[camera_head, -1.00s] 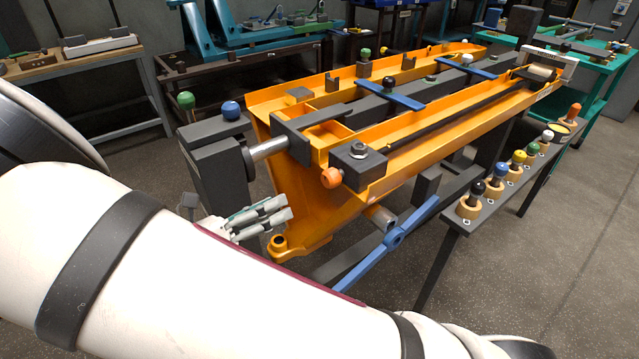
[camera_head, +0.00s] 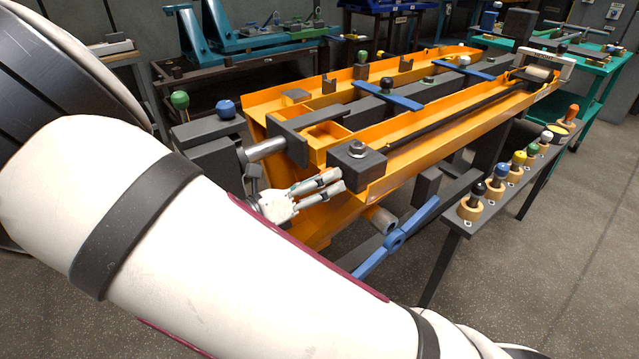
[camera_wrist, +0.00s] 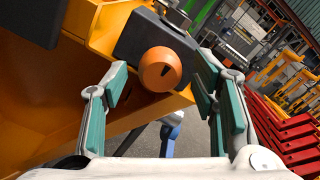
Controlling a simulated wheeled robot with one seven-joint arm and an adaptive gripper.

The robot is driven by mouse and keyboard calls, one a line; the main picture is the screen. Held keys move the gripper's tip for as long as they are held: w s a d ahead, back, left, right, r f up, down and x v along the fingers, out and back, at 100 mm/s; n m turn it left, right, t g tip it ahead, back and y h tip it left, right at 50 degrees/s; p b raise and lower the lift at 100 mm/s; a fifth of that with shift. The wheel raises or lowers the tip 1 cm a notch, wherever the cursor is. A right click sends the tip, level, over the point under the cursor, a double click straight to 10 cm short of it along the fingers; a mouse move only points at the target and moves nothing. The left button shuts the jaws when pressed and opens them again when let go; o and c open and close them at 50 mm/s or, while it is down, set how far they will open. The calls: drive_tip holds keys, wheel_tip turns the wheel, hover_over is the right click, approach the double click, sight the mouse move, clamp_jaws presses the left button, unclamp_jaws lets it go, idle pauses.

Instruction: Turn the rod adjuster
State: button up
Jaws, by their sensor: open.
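My gripper is open. In the wrist view its green-padded fingers (camera_wrist: 165,80) stand left and right of the knob, with gaps on both sides. I cannot tell how far forward the knob is from the fingertips.
A blue crossed handle (camera_head: 395,240) is below and right of my gripper. A dark side shelf (camera_head: 500,215) with several coloured-knob tools stands at the right. A dark post with a blue knob (camera_head: 226,109) and a green knob (camera_head: 180,100) stands left. Bare floor lies at the front right.

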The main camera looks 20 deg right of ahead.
drive_tip(key=c, duration=1.2)
drive_tip(key=shift+o, duration=0.2)
drive_tip(key=m+p, duration=1.1)
drive_tip(key=m, duration=2.4)
drive_tip(key=shift+m, duration=0.3)
